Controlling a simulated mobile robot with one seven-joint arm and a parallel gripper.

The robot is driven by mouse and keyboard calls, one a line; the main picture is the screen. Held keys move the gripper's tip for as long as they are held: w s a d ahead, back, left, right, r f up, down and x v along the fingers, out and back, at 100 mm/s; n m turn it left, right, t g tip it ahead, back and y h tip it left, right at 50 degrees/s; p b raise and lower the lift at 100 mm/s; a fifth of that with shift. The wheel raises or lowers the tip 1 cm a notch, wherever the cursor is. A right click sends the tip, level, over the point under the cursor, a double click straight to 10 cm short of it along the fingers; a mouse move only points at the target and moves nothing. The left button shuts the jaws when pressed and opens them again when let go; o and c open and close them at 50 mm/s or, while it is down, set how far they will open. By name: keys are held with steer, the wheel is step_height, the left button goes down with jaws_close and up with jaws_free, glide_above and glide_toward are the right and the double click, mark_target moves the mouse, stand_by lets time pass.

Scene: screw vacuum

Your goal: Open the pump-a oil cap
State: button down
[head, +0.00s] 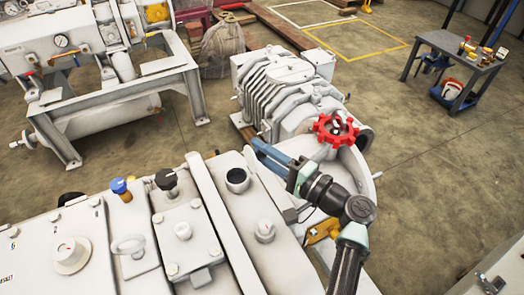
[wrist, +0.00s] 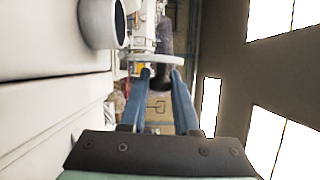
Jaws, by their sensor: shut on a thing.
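My gripper (head: 258,147) is over the pale pump housing (head: 262,210), up and to the right of a short white neck (head: 237,180) with a dark round opening. In the wrist view my two blue fingers (wrist: 163,75) are shut on a cap (wrist: 150,58) with a pale disc and dark parts. The cap looks clear of the neck (wrist: 100,24), which stands to its left. I cannot make out the cap in the head view. A black knob (head: 166,179) and a blue-topped fitting (head: 121,187) stand further left on the housing.
A red handwheel (head: 336,129) is close to the right of my gripper. A ribbed grey pump body (head: 285,90) lies behind it. A white machine (head: 90,70) stands at the upper left. A workbench (head: 465,48) is at the upper right. The floor between is mostly clear.

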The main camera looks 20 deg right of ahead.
steer(key=c, duration=0.7)
jaws_free()
steer(key=shift+o, duration=0.2)
steer(key=v, duration=1.3)
